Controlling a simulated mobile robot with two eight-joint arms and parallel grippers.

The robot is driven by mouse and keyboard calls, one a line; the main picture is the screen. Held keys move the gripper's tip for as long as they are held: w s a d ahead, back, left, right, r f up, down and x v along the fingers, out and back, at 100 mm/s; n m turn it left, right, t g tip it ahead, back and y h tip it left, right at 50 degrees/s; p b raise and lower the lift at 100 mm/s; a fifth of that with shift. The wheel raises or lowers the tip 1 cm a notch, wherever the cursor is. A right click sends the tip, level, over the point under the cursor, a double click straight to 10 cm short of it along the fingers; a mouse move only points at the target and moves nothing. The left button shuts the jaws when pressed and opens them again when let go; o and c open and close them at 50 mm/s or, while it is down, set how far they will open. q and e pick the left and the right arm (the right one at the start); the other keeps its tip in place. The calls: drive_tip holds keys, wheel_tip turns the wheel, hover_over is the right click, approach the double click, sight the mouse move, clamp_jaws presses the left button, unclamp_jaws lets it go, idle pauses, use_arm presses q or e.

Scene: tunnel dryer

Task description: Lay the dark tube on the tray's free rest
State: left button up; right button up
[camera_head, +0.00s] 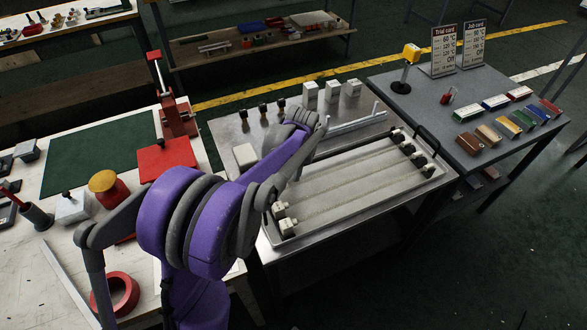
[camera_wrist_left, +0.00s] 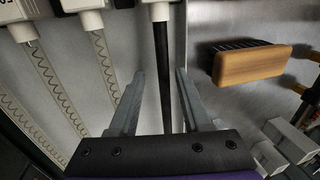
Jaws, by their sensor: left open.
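The dark tube (camera_wrist_left: 164,75) is a thin black rod running down the middle of the left wrist view, with a white block (camera_wrist_left: 159,11) at its far end. My left gripper (camera_wrist_left: 160,76) is open, with one finger on each side of the tube and a gap to each. In the head view its fingers are hidden behind my purple arm, near the tray's back left. The tray (camera_head: 360,211) is a metal frame with pale tubes lying across it and dark end fittings at the right. I cannot tell which rest is free. My right gripper is not in view.
A pale rail (camera_head: 357,122) lies behind the tray, with white blocks (camera_head: 331,91) further back. A wooden-backed brush (camera_wrist_left: 252,65) lies right of the gripper. Clear tubes with coils (camera_wrist_left: 104,62) are at its left. The right table (camera_head: 420,105) holds coloured blocks and two cards.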

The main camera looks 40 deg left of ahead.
use_arm(q)
wheel_tip(320, 180, up, 11)
drive_tip(key=s+d+p, duration=0.1)
drive_tip(key=d, duration=0.1)
drive_tip(key=shift+f, duration=0.2)
idle(0.4)
drive_tip(key=s+d+r+n+t+h+p, duration=0.2)
drive_tip(key=s+d+p, duration=0.6)
drive_tip(key=s+d, duration=0.9)
drive_tip(key=s+n+t, duration=0.2)
drive_tip(key=n, duration=0.1)
drive_tip(key=shift+d+p, duration=0.3)
drive_tip(key=shift+d, duration=0.1)
